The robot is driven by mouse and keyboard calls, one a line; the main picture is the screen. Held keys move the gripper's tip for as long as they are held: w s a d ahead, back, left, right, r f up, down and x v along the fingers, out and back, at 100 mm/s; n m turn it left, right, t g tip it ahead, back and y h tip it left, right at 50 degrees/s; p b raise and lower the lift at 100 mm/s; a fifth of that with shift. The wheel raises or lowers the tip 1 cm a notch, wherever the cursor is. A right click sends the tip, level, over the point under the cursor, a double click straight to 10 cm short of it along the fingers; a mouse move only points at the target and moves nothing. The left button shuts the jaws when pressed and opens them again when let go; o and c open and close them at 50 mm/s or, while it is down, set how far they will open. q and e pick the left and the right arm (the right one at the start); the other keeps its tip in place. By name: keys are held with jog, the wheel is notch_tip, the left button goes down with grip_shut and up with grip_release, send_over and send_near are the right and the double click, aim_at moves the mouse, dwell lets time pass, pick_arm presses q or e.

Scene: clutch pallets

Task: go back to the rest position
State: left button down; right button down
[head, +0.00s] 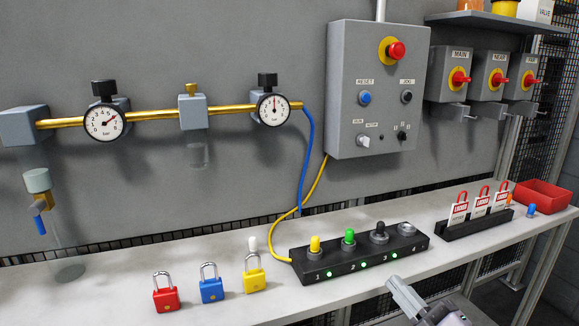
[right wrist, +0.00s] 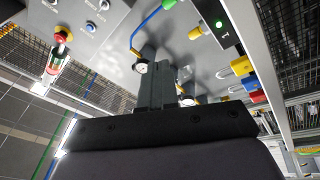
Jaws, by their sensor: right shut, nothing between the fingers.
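My right gripper (head: 402,293) shows at the bottom of the head view, pointing up and left, in front of the bench's front edge. It is empty. In the right wrist view its two dark fingers (right wrist: 156,86) are together with nothing between them. It stands apart from the black switch block and the padlocks. My left gripper is not in view.
On the bench (head: 230,312) stand red (head: 165,296), blue (head: 211,287) and yellow (head: 254,278) padlocks, a black block (head: 345,268) with coloured switches, a tag rack (head: 470,229) and a red bin (head: 541,195). A grey control box (head: 372,128) hangs above.

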jog(key=s+f+m+g+h, duration=0.3)
jog(key=s+f+m, duration=0.4)
jog(key=s+f, duration=0.3)
jog(key=s+d+f+m+g+h+p, duration=0.1)
jog(key=s+f+m+g+h, duration=0.3)
jog(key=s+f+m, duration=0.3)
jog(key=s+f+g, duration=0.1)
jog(key=s+f, duration=0.3)
jog(key=f, duration=0.5)
jog(key=shift+s+f+m+p, duration=0.15)
jog(key=shift+m+p, duration=0.15)
